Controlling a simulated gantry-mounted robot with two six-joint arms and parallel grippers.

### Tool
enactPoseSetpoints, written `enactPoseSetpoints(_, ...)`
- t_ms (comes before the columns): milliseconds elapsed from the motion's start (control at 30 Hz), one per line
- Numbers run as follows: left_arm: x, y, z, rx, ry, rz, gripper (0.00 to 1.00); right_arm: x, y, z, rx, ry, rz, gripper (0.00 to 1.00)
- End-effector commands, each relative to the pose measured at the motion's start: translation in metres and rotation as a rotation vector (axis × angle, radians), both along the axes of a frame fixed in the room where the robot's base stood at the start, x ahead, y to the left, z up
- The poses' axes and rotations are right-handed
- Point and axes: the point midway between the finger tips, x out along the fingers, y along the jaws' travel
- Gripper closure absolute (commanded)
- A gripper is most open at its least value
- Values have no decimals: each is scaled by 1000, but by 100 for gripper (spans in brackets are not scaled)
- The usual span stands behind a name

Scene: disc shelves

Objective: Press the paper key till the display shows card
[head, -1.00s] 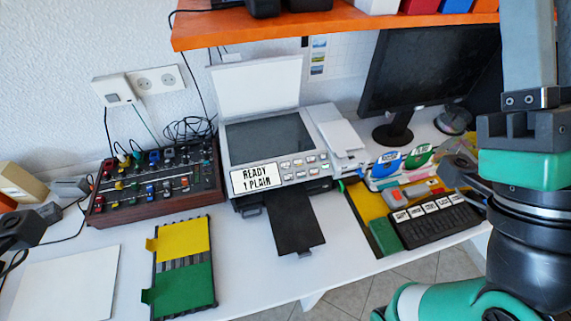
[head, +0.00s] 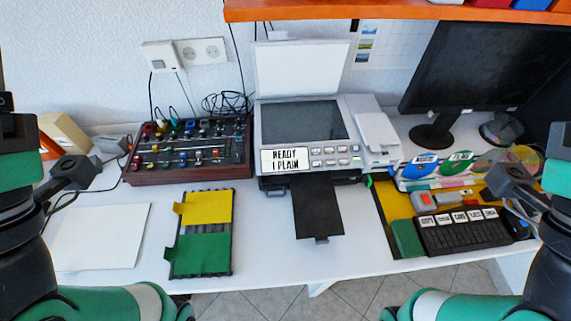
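The printer (head: 275,135) stands at the back middle of the desk with its lid raised. Its display (head: 285,159) reads "READY 1 PLAIN". A block of small keys (head: 335,156) sits right of the display; their labels are too small to read, so I cannot tell which is the paper key. My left gripper (head: 62,180) is at the left edge, well away from the printer. My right gripper (head: 520,190) is at the right edge, near the black labelled tray. Neither gripper touches the printer. Their fingers are too unclear to tell open from shut.
A mixer-like panel (head: 190,152) with knobs stands left of the printer. A yellow and green rack (head: 203,232) and a white sheet (head: 100,236) lie in front. A black output tray (head: 318,208) juts from the printer. An orange shelf (head: 380,11) hangs above.

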Motion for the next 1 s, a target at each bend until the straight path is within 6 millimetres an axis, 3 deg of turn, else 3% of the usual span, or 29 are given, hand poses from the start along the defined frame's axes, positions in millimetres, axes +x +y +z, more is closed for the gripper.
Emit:
enactPoseSetpoints(33, 0, 0, 0, 0, 0, 0, 50, 0, 0, 0, 0, 0, 0, 60)
enactPoseSetpoints(267, 0, 0, 0, 0, 0, 0, 50, 0, 0, 0, 0, 0, 0, 100)
enactPoseSetpoints(1000, 0, 0, 0, 0, 0, 0, 50, 0, 0, 0, 0, 0, 0, 100)
